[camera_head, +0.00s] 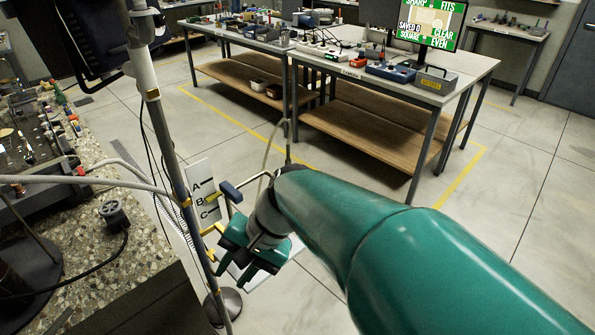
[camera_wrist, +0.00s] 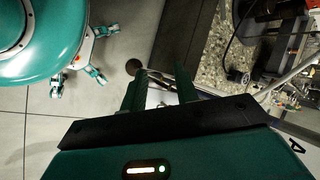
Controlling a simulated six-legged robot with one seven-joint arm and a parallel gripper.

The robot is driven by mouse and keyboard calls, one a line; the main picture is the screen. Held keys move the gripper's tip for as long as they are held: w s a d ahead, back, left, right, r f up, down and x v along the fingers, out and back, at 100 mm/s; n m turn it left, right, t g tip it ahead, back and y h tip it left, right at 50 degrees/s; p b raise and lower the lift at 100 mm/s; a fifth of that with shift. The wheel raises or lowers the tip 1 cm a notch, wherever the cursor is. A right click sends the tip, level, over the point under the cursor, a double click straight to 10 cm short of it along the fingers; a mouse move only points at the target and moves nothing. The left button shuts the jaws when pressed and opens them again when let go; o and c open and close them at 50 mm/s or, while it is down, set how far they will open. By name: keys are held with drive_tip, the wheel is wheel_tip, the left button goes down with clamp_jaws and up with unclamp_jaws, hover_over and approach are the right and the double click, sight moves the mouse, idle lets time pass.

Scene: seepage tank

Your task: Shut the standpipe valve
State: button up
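The standpipe (camera_head: 175,165) is a thin grey upright pole left of centre in the head view, with yellow fittings and a round dark base (camera_head: 224,305). A dark blue block (camera_head: 231,190) on a bent rod is just above. My gripper (camera_head: 250,276) is right of the pole, low, pointing down. In the wrist view its two fingers (camera_wrist: 160,87) are apart, with nothing clearly held.
A white plate (camera_head: 199,188) lettered A, B, C stands behind the pole. A speckled counter (camera_head: 120,195) with cables and hoses lies left. Workbenches (camera_head: 330,60) with tools and a screen (camera_head: 430,22) stand behind. The floor to the right is mostly clear.

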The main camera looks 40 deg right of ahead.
drive_tip(key=w+d+m+t+y, duration=0.1)
drive_tip(key=w+d+m+t, duration=0.1)
drive_tip(key=d+m+t, duration=0.35)
drive_tip(key=w+d+m+t+y, duration=0.2)
drive_tip(key=w+d+m+t, duration=0.1)
drive_tip(key=d+m, duration=0.55)
drive_tip(key=s+d+f+m+t+h, duration=0.1)
drive_tip(key=s+d+m+t+h, duration=0.2)
drive_tip(key=d+m, duration=0.4)
drive_tip(key=s+d+f+m+t+h, duration=0.15)
drive_tip(key=d+m+t+h, duration=0.3)
drive_tip(key=d, duration=0.45)
drive_tip(key=w+r+g, duration=0.1)
drive_tip(key=w, duration=1.2)
drive_tip(key=shift+w+a+h, duration=0.25)
drive_tip(key=shift+a+h, duration=0.1)
clamp_jaws()
